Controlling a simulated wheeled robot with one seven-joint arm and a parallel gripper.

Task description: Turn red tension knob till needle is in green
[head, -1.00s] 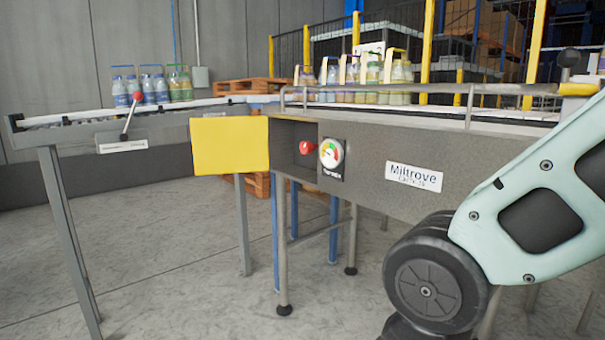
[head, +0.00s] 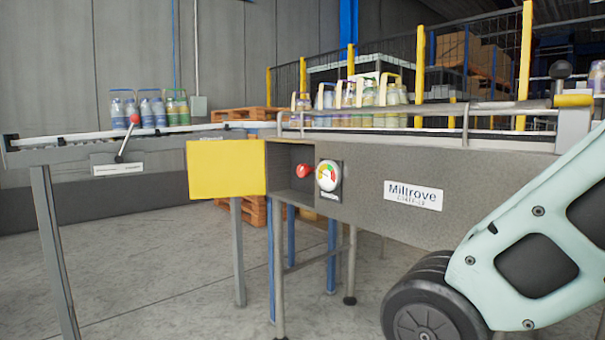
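The red tension knob (head: 303,170) sits in a recess in the grey side of the conveyor (head: 370,200), just right of an open yellow door (head: 226,168). The round gauge (head: 328,175) is right beside the knob, with a white face and coloured bands. Its needle is too small to read surely. My arm crosses the lower right of the head view, well to the right of the knob. My gripper is outside the picture.
A lever with a red ball (head: 134,119) stands on the left conveyor section. Bottle packs (head: 150,109) stand on the belt. Conveyor legs (head: 238,250) reach the floor (head: 170,290), which is clear in front. A yellow-posted fence (head: 525,65) is behind.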

